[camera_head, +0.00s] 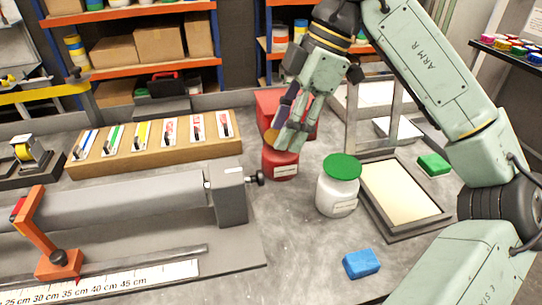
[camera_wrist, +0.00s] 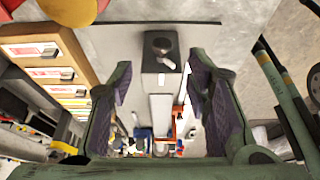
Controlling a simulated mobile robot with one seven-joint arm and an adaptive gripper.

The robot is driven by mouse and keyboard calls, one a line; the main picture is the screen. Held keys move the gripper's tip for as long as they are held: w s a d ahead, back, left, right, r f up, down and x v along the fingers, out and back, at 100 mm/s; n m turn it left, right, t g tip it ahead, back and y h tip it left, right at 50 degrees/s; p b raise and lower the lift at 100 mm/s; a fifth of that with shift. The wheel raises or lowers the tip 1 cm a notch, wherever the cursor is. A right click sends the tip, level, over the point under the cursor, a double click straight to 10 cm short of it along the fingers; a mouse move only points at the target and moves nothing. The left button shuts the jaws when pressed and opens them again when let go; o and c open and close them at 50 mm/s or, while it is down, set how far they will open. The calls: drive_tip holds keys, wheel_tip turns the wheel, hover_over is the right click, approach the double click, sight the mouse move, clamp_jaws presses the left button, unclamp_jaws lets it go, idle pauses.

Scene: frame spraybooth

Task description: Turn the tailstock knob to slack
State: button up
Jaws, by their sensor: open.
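The tailstock (camera_head: 230,205) is a grey block at the right end of the long grey cylinder. Its dark knob (camera_head: 257,178) sticks out from the right face near the top. In the wrist view the dark knob (camera_wrist: 160,46) lies ahead, roughly midway between the finger lines, beside a small white mark. My gripper (camera_head: 284,140) is above and to the right of the knob, in front of the red containers. The wrist view shows both purple-padded fingers (camera_wrist: 160,80) spread wide with nothing between them. The knob is apart from the fingers. Its setting cannot be read.
A red can (camera_head: 280,170) stands close right of the knob, and a white jar with green lid (camera_head: 338,198) is farther right. A wooden rack (camera_head: 160,155) of tools lies behind the cylinder. A blue block (camera_head: 361,264) sits at the front; bench between is clear.

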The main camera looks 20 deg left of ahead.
sight(256, 178)
drive_tip(key=p+x, duration=0.2)
drive_tip(key=x, duration=0.8)
drive_tip(key=shift+s, duration=0.25)
drive_tip(key=shift+c, duration=0.4)
clamp_jaws()
